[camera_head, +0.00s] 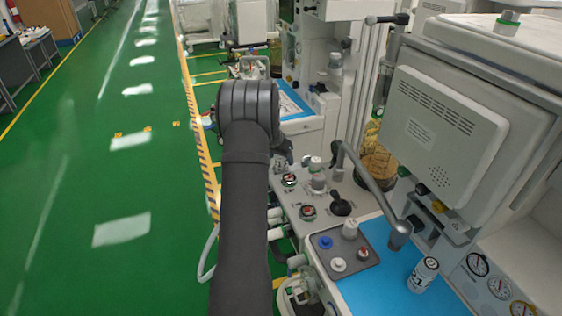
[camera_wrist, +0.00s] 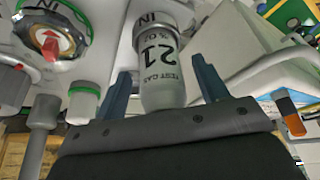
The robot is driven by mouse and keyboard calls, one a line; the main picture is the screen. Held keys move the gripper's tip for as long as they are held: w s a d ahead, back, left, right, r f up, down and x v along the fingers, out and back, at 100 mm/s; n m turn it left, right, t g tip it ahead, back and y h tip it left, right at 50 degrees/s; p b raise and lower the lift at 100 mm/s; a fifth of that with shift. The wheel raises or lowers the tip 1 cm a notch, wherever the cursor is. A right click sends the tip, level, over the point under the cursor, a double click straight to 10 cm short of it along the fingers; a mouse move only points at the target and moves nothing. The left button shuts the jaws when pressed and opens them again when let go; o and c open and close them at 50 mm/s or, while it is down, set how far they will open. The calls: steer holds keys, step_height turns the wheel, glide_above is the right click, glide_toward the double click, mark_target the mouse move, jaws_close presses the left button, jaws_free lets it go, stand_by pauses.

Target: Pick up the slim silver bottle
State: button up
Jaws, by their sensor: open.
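In the wrist view a slim silver-grey bottle (camera_wrist: 162,75) with dark "21" and "TEST GAS" lettering appears upside down. It lies between the two blue-grey fingers of my gripper (camera_wrist: 163,88) in the picture, with a gap on each side. My gripper is open; how far ahead the bottle is cannot be told. The bottle's lower end is close to the gripper's grey plate in that picture. In the head view my dark arm hides most of the gripper. A short white can with dark print (camera_head: 423,275) stands on a blue mat (camera_head: 380,297), apart from my arm.
In the wrist view a knob with a red arrow (camera_wrist: 50,42) and a green-capped fitting (camera_wrist: 84,101) are left of the bottle. In the head view a grey tray with small caps (camera_head: 325,243), a curved metal pipe (camera_head: 370,185) and a monitor (camera_head: 440,135) are to the right.

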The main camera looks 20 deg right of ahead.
steer(key=shift+x, duration=0.85)
steer(key=c, duration=1.2)
steer(key=shift+r, duration=0.45)
steer(key=r, duration=0.4)
steer(key=shift+s+d, duration=0.25)
steer(key=s+d+r, duration=0.2)
steer(key=s, duration=0.1)
steer(key=s+d+r, duration=0.2)
steer(key=s, duration=0.1)
steer(key=s+d+r, duration=0.2)
steer(key=s, duration=0.1)
steer(key=shift+s+r, duration=0.1)
